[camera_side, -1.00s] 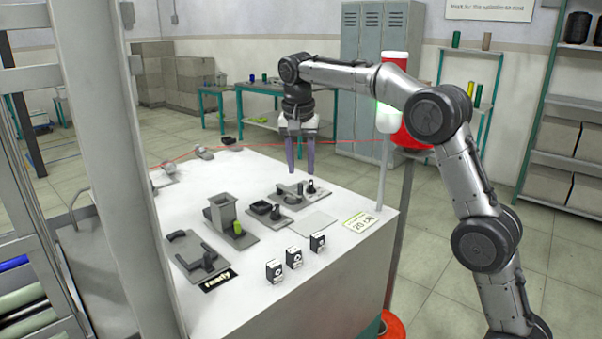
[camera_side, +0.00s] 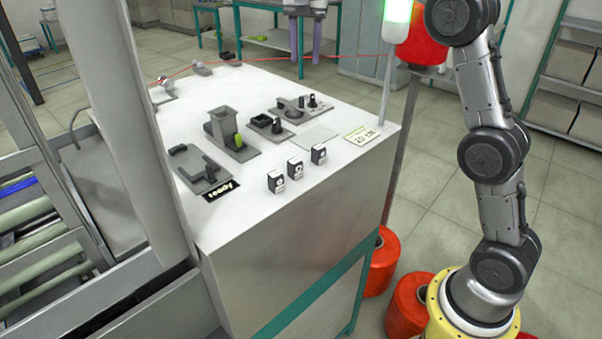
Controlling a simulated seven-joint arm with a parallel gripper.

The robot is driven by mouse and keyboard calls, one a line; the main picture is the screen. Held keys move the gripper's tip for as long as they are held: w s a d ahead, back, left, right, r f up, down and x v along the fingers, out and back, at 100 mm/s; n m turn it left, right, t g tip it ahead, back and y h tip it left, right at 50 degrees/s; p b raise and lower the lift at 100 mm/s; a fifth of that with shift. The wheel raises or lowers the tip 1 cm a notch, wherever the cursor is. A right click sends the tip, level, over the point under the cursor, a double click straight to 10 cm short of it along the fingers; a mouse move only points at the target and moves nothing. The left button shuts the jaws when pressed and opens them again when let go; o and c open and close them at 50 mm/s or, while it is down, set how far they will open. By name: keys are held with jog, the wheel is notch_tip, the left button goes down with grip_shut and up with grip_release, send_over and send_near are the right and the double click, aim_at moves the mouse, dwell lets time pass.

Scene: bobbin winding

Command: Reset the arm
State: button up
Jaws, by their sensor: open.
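My gripper (camera_side: 309,66) shows only by its two purple-grey fingers at the top edge in the side view. The fingers are apart, with nothing between them. They hang above and beyond the far edge of the white worktable (camera_side: 330,185). The gripper body, wrist and forearm are cut off by the top of the picture. The lower links of my arm rise at the right from a yellow base.
The worktable carries a grey block with a green piece (camera_side: 238,140), small fixtures (camera_side: 271,124), several black-and-white switches (camera_side: 295,168) and a "ready" sign (camera_side: 221,191). A red thread (camera_side: 345,58) runs across behind. Red cones (camera_side: 383,258) stand on the floor. A pole bears a green-lit lamp (camera_side: 398,20).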

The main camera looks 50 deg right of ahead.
jog(key=s+a+r+n+t, duration=0.1)
jog(key=s+a+r+n, duration=0.15)
jog(key=s, duration=0.65)
jog(key=s+a+r+n+t, duration=0.1)
jog(key=s+a+r, duration=0.15)
jog(key=s, duration=0.65)
jog(key=s+a+f+n+t+y, duration=0.1)
jog(key=s+a+f+n+y, duration=0.1)
jog(key=s+f+n, duration=0.6)
jog(key=s+a+f, duration=0.1)
jog(key=s+f, duration=0.5)
jog(key=f, duration=0.3)
jog(key=shift+s+a+f+t, duration=0.15)
jog(key=shift+s+f+t, duration=0.15)
jog(key=shift+t, duration=0.1)
